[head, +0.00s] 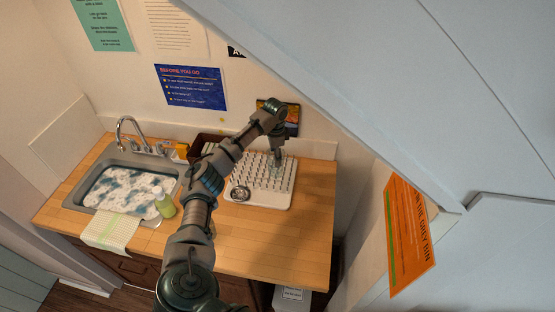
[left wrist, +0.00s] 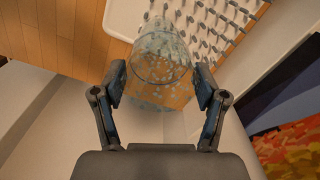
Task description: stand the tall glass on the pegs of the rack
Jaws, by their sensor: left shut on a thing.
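The tall glass (left wrist: 160,58) is clear and see-through. In the left wrist view it lies between the two fingers of my left gripper (left wrist: 159,82), which is shut on it. In the head view my left gripper (head: 277,148) points down over the right part of the white peg rack (head: 262,203), with the faint glass (head: 276,168) below it among or above the pegs. The rack's pegs (left wrist: 215,30) show beyond the glass in the wrist view. I cannot tell whether the glass touches them. My right gripper is not in view.
A dark box (head: 205,143) and a picture (head: 291,118) stand behind. The sloping stair underside hangs at the right.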

